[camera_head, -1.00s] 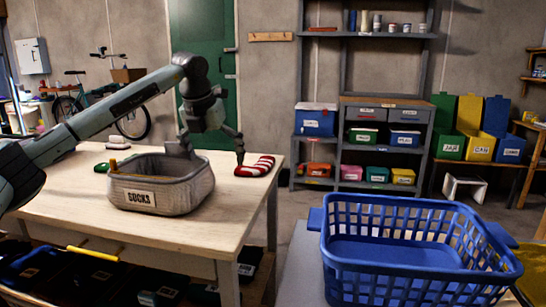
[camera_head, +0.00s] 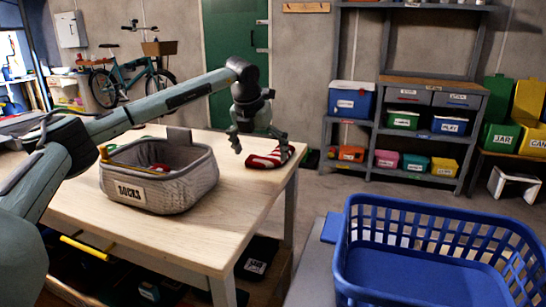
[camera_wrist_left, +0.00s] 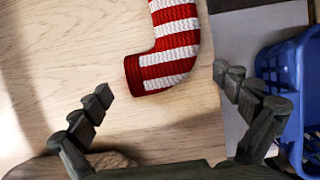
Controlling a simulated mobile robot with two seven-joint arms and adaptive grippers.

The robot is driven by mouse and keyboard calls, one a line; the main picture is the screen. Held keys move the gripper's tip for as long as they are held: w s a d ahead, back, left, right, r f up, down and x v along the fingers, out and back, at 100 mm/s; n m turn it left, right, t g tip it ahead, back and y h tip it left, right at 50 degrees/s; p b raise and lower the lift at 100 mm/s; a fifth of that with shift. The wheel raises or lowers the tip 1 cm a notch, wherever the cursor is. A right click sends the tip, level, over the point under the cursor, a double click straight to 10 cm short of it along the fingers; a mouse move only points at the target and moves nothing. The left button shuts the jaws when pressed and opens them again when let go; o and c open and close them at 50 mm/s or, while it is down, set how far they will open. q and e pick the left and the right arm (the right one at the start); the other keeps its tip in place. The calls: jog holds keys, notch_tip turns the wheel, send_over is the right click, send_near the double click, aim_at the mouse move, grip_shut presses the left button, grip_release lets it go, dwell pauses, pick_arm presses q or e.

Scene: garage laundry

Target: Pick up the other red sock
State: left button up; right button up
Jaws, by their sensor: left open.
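A red-and-white striped sock (camera_head: 262,160) lies on the wooden table near its right edge. In the left wrist view the sock (camera_wrist_left: 176,42) runs from the top edge down to a bend, its red end towards the lower left. My left gripper (camera_head: 260,146) is open and empty above the sock. In the left wrist view its fingertips (camera_wrist_left: 162,84) are spread wide either side of the sock's lower part, with no clear contact. My right gripper is in neither view.
A grey fabric bin (camera_head: 170,193) labelled SOCKS stands on the table (camera_head: 215,235), left of the sock; a little red shows inside. A blue laundry basket (camera_head: 430,240) stands at the front right. Shelves with boxes (camera_head: 403,120) stand behind, across open floor.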

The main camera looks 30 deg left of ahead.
pick_arm(q)
jog(key=shift+w+f, duration=0.3)
jog(key=shift+f, duration=0.3)
jog(key=c, duration=1.1)
jog(key=shift+r, duration=0.1)
jog(key=shift+c, duration=0.2)
